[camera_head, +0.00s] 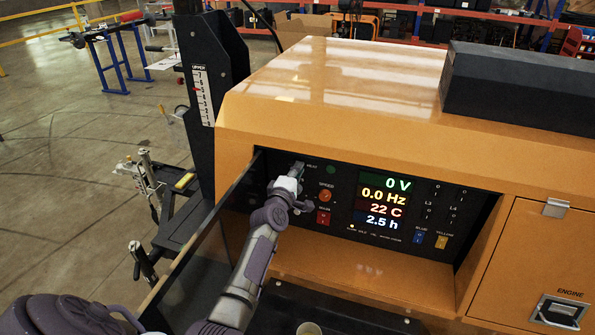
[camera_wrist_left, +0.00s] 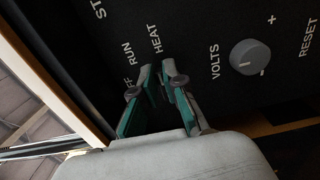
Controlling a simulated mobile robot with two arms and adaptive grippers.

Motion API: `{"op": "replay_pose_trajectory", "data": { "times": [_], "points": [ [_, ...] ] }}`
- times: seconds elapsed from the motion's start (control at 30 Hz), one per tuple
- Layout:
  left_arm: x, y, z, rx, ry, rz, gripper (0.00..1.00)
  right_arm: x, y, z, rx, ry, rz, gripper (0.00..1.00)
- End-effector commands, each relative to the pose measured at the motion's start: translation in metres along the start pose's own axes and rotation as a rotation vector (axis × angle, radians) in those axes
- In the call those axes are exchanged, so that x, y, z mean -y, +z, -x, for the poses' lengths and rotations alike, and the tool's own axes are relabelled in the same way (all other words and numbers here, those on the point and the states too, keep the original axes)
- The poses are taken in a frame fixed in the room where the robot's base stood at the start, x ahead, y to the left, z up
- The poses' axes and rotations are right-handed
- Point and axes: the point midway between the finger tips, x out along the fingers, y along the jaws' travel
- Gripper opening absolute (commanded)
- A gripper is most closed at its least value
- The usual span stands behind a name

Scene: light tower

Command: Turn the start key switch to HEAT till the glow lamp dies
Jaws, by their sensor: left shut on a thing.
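My left gripper (camera_head: 296,168) reaches into the open panel recess of the orange machine, at the left of the black control panel (camera_head: 345,180). In the left wrist view its two teal-edged fingers (camera_wrist_left: 158,82) are closed in at the start key switch, just below the HEAT and RUN labels. The fingers hide the key, so its angle cannot be told. A small lamp (camera_head: 352,226) at the left of the row under the display is lit; its label, too small to read surely, looks like GLOW. The display (camera_head: 384,202) reads 0 V, 0.0 Hz, 22 C and 2.5 h.
The grey VOLTS knob (camera_wrist_left: 250,57) is right of the fingers. An orange knob (camera_head: 326,196) and a red switch (camera_head: 323,217) sit close beside the gripper. Blue (camera_head: 418,238) and yellow (camera_head: 442,241) sockets are farther right. The black panel door (camera_head: 222,240) stands open at the left.

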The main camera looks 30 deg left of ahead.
Motion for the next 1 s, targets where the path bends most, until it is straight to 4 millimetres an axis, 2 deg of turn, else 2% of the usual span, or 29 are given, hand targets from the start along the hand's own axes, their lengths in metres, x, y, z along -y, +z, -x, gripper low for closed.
{"op": "replay_pose_trajectory", "data": {
  "times": [0.3, 0.33, 0.47, 0.8, 1.0],
  "points": [
    [0.001, 0.000, 0.000, 0.000, -0.002, -0.004, 0.00, 0.000, 0.000, 0.000, 0.000, 0.000, 0.000, 0.62],
    [0.001, 0.000, 0.000, 0.000, -0.002, -0.004, 0.15, 0.000, 0.000, 0.000, 0.000, 0.000, 0.000, 0.62],
    [0.001, 0.000, 0.000, 0.000, -0.002, -0.003, 0.35, 0.000, 0.000, 0.000, 0.000, 0.000, 0.000, 0.62],
    [0.001, 0.000, 0.003, 0.000, -0.001, -0.001, 0.35, -0.003, 0.000, 0.000, 0.000, 0.003, 0.002, 0.62],
    [0.002, 0.001, 0.027, 0.000, -0.001, 0.000, 0.35, -0.002, 0.000, 0.000, 0.000, 0.002, 0.001, 0.62]
  ]
}}
